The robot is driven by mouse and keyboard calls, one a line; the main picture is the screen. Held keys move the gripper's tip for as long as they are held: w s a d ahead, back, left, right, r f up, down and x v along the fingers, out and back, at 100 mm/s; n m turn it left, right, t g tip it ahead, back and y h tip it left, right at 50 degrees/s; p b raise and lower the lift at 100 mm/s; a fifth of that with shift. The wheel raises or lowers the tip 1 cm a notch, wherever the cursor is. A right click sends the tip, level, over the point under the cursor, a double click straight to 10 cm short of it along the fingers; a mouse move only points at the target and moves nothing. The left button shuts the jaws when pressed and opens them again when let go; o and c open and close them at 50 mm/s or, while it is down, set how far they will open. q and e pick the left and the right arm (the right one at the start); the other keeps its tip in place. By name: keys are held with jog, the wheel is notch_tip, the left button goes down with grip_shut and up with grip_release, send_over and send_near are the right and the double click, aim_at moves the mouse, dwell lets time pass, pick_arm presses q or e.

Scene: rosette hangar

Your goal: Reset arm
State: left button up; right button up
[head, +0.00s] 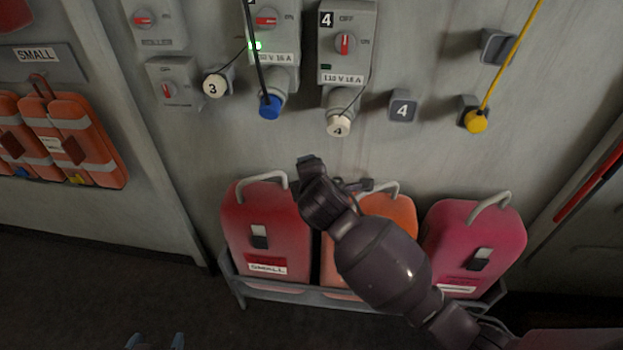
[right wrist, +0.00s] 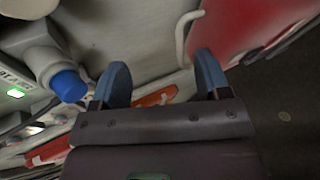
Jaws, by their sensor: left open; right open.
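My left gripper (head: 156,341) shows only as two blue-grey fingertips at the bottom edge of the head view. They are apart, with nothing visible between them. My dark right arm comes in from the lower right of the head view. Its gripper is in front of the wall, just above the row of cases, and hides part of the middle one. In the right wrist view, my right gripper (right wrist: 162,78) is open, its two blue fingers wide apart. No object is held between them.
A red case (head: 266,225), an orange case (head: 390,208) and a magenta case (head: 475,240) stand in a grey rack (head: 330,298) close to my right arm. Above hang a blue plug (head: 270,108), a white plug (head: 338,126) and a yellow plug (head: 476,122). Dark floor at lower left is clear.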

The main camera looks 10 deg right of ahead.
jog(key=shift+s+d+f, duration=0.15)
jog(key=shift+f, duration=0.1)
dwell(0.4)
notch_tip(320, 180, up, 4)
jog(key=a+m+t+y, duration=0.1)
jog(key=m+t+y, duration=0.15)
jog(key=m, duration=0.35)
jog(key=s+d+f+m+g+h, duration=0.1)
jog(key=s+d+f+m, duration=0.5)
jog(key=s+d+f, duration=0.4)
jog(key=s+d+f+m+g+h, duration=0.2)
jog(key=s+d+f+m, duration=0.5)
jog(key=s+d+f, duration=0.4)
jog(key=s, duration=0.4)
jog(key=shift+s+d, duration=0.2)
jog(key=shift+d, duration=0.15)
